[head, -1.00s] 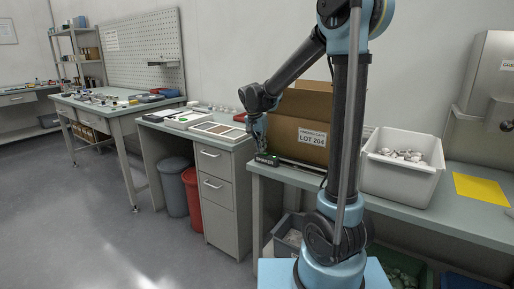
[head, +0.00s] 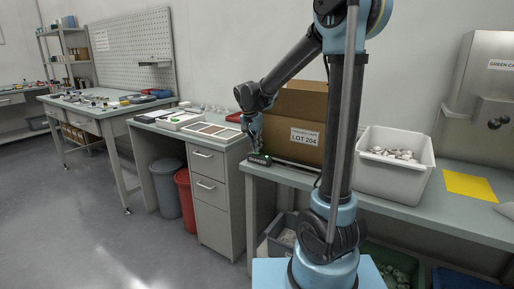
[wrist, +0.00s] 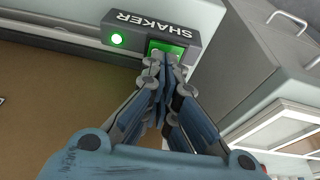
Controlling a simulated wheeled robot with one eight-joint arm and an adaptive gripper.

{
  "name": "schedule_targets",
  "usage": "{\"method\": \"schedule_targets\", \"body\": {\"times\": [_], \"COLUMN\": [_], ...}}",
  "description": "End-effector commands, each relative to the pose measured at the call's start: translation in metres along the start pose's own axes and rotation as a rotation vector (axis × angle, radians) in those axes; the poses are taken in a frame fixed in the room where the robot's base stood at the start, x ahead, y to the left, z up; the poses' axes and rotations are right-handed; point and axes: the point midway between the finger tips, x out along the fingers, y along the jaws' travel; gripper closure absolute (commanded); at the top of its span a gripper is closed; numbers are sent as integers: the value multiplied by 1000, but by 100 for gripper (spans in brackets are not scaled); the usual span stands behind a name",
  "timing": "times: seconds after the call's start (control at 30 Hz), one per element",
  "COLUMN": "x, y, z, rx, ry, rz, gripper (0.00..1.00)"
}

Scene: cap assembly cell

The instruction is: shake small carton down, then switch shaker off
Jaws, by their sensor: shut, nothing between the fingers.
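The shaker's dark control box (head: 259,159) sits at the front left of the right-hand bench. In the wrist view the box (wrist: 150,32) shows a lit green lamp (wrist: 117,39) and a green switch (wrist: 170,47). My gripper (wrist: 166,62) is shut and empty, its fingertips at the switch and partly covering it. I cannot tell whether they touch it. In the head view my gripper (head: 255,148) is just above the box. An open brown carton (head: 306,122) labelled LOT 204 stands behind it, partly hidden by my arm. Its contents are out of sight.
A white bin (head: 393,180) of small pale parts stands right of the carton, with a yellow sheet (head: 469,185) beyond it. A steel dispenser (head: 485,95) is on the wall. A drawer cabinet (head: 213,195) adjoins the bench at left. The floor at left is clear.

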Motion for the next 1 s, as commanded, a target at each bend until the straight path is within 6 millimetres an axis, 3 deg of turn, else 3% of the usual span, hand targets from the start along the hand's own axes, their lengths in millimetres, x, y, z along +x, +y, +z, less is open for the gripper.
{"method": "schedule_targets", "body": {"times": [0.27,0.7,1.0], "x": [-34,-111,-131], "y": [-1,-14,-16], "z": [-12,-12,-14], "rx": [4,3,6], "ry": [-1,-1,-1], "rz": [1,2,3], "gripper": [100,100,100]}}
